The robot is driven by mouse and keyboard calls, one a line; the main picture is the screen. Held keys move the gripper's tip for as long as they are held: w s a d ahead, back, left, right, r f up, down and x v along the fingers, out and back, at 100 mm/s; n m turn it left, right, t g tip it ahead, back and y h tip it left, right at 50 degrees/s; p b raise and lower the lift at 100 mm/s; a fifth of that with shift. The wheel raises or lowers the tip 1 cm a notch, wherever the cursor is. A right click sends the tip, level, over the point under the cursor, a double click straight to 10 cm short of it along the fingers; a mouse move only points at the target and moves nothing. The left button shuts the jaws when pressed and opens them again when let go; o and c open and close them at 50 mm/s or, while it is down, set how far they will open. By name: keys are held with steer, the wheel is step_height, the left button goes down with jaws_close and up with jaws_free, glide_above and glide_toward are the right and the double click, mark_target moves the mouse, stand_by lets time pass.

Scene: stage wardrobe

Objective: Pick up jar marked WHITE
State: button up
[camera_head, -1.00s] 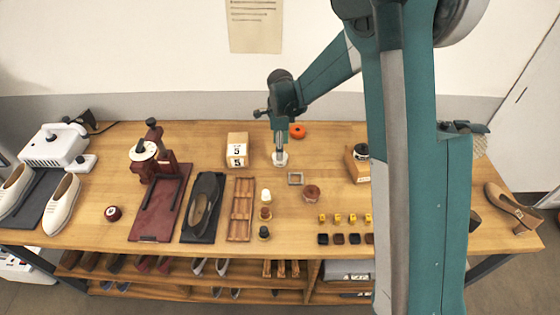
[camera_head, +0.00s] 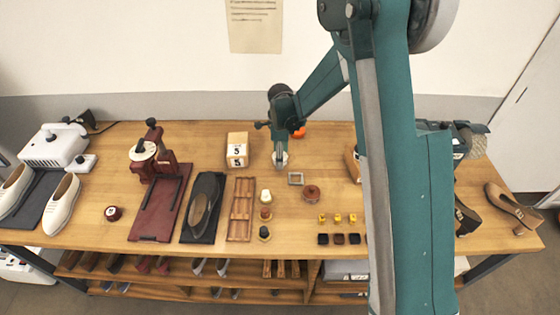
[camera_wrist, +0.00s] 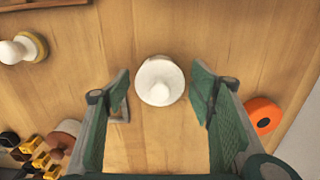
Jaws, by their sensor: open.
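A round white jar (camera_wrist: 152,95) with a pale knob on top stands between the two fingers of my gripper (camera_wrist: 162,78) in the wrist view. The fingers are open, one on each side of it, with a gap on both sides. In the head view the white jar (camera_head: 280,161) shows only partly under my gripper (camera_head: 281,153). No lettering on it can be read. A second pale jar (camera_head: 266,196) stands nearer the front, by the wooden rack; it also shows at the left of the wrist view (camera_wrist: 20,48).
An orange ring-like thing (camera_wrist: 263,115) lies close to the right finger. A small grey frame (camera_head: 296,178) and a brown jar (camera_head: 312,193) stand nearby. The wooden rack (camera_head: 240,208) and a number block (camera_head: 237,149) are to the left. My arm hides the table's right part.

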stand_by(0.4)
steer(key=c, duration=1.3)
steer(key=shift+r, duration=0.35)
steer(key=c, duration=0.4)
steer(key=shift+r, duration=4.65)
jaws_close()
